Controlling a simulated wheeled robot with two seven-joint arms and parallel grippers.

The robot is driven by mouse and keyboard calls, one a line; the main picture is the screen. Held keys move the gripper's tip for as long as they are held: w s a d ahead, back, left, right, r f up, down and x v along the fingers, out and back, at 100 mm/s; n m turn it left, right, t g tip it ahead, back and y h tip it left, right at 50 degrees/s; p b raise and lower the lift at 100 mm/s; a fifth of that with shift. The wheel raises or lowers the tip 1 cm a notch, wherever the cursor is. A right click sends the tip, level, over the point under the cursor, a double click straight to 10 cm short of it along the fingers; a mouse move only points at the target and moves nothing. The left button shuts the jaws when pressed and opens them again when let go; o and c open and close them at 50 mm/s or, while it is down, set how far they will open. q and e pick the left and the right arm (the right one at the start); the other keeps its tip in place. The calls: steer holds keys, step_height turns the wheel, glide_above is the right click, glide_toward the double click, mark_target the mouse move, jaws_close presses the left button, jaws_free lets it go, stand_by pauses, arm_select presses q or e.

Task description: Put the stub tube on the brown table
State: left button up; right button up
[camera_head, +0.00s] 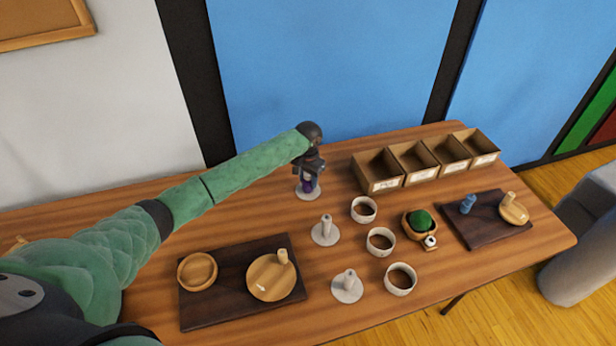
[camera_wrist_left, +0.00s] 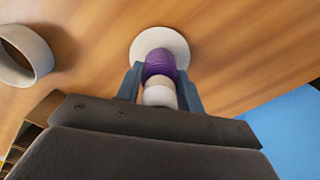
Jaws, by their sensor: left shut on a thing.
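My left gripper (camera_head: 308,178) is shut on a purple and white piece, and its two fingers show on either side of it in the left wrist view (camera_wrist_left: 160,88). The purple part (camera_wrist_left: 159,64) is over a round white base (camera_wrist_left: 160,38) on the brown table (camera_head: 120,215); I cannot tell whether they touch. I cannot tell which piece is the stub tube. Two similar white bases with upright pegs stand bare on the table, a farther one (camera_head: 325,236) and a nearer one (camera_head: 346,290). My right gripper is out of view.
Several open cardboard boxes (camera_head: 385,186) stand at the back right. Three cups (camera_head: 381,241) stand mid-table near a wooden bowl with a green thing (camera_head: 419,222). Dark boards lie left (camera_head: 210,308) and right (camera_head: 478,236), holding wooden pieces.

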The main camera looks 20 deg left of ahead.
arm_select(q)
steer(key=shift+f, duration=0.1)
steer(key=o, duration=1)
steer(key=shift+c, duration=0.2)
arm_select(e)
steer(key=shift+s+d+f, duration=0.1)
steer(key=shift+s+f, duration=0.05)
arm_select(q)
steer(key=shift+r, duration=0.2)
steer(key=shift+w+r, duration=0.1)
steer(key=shift+r, duration=0.25)
steer(key=shift+r+b, duration=0.5)
steer(key=shift+r, duration=0.1)
step_height(320, 180, up, 9)
steer(key=shift+f+b, duration=0.2)
steer(key=shift+b, duration=0.9)
steer(key=shift+r, duration=0.65)
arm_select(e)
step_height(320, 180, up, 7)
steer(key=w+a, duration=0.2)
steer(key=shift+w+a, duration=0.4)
